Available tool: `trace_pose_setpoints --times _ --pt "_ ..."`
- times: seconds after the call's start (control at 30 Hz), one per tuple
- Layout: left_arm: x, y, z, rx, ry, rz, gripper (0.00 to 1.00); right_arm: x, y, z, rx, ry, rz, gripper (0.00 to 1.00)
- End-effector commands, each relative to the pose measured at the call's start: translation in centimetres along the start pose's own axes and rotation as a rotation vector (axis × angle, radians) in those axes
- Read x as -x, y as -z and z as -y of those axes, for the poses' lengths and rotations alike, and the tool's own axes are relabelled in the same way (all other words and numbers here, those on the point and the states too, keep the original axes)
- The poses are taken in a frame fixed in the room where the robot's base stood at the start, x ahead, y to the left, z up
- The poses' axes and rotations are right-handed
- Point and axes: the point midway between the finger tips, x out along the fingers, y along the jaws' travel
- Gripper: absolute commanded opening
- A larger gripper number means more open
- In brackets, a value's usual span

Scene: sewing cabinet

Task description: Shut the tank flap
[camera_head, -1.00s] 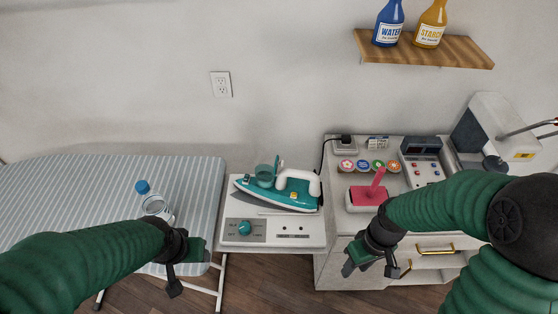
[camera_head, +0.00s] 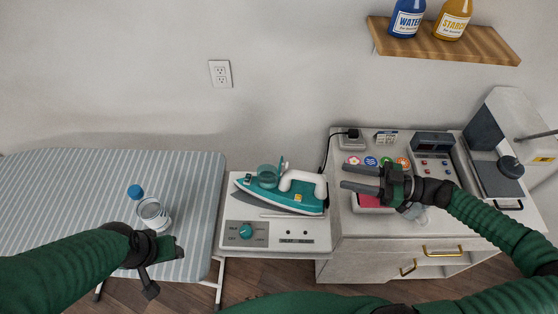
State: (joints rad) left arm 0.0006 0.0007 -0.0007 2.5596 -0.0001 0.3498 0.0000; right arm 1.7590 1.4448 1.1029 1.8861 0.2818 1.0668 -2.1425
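The teal and white iron (camera_head: 285,192) rests on a white base with a dial (camera_head: 245,231). At its front top sits a translucent teal tank (camera_head: 267,175), and a small teal flap (camera_head: 282,166) stands upright beside it. My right gripper (camera_head: 343,177) is open and empty, its two fingers pointing left toward the iron's white handle (camera_head: 304,183), a short way to the right of it. My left gripper (camera_head: 166,270) is at the lower left, over the ironing board's edge, apart from the iron; its finger gap is hard to judge.
A red-topped item (camera_head: 369,201) lies partly hidden under my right gripper on the cabinet. A shelf (camera_head: 480,49) holds two bottles.

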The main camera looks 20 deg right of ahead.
Motion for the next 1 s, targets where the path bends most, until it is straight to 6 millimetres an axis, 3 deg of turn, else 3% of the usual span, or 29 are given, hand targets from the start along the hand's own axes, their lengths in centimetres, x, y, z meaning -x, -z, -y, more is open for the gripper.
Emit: trace_pose_setpoints --times 0.17,0.5,0.6,0.8,1.0 --pt "1.0 0.2 -0.1 -0.002 -0.001 0.0 0.54 -3.1 0.2 0.0 -0.007 0.007 -0.001 0.39" --pt "3.1 0.7 -0.1 -0.001 0.0 0.0 0.54 -12.9 0.3 0.4 -0.006 0.011 0.008 0.39" --pt "3.5 0.8 0.0 -0.001 0.0 0.0 0.54 -14.8 0.1 0.5 -0.007 0.009 0.009 0.39" --pt "3.9 0.9 0.0 -0.001 0.0 0.0 0.54 -16.6 -0.2 0.1 -0.008 0.005 0.007 0.39" --pt "3.8 0.9 -0.1 -0.001 0.0 0.0 0.54 -16.7 -0.3 0.1 -0.008 0.004 0.007 0.39"
